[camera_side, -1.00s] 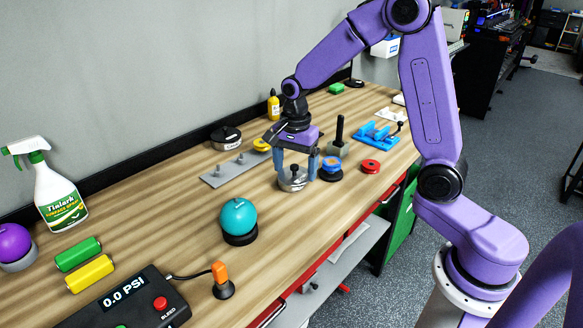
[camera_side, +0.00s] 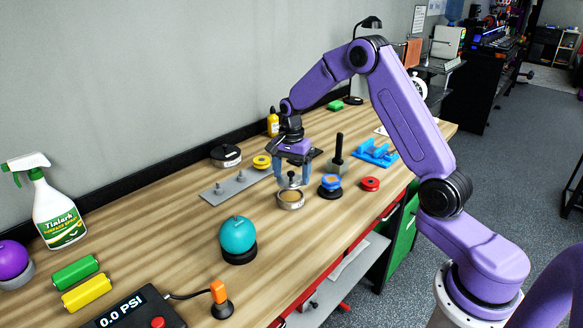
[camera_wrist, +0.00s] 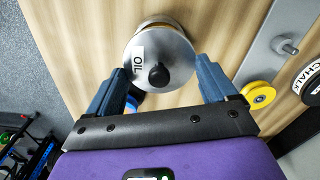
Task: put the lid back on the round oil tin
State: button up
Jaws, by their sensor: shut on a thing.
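The silver round oil tin (camera_side: 291,202) stands on the workbench, and its tan inside shows below the lid. My gripper (camera_side: 292,176) is shut on the silver lid (camera_side: 292,184), holding it a little above the tin, roughly level. In the wrist view the lid (camera_wrist: 178,55) shows its OIL label and black knob, with the fingers of my gripper (camera_wrist: 162,88) on either side. The lid covers most of the tin there; only a thin strip of the tin's rim (camera_wrist: 158,20) shows beyond it.
A grey plate with pegs (camera_side: 228,187) lies to the left. A teal ball (camera_side: 238,234) stands in front, a red disc (camera_side: 370,184) to the right. Bench between ball and tin is clear.

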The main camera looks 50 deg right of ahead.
aim_at(292, 181)
jog(key=shift+f, duration=2)
jog(key=shift+f, duration=0.2)
dwell(0.7)
jog(key=o, duration=0.8)
jog(key=shift+r, duration=3.5)
grip_shut()
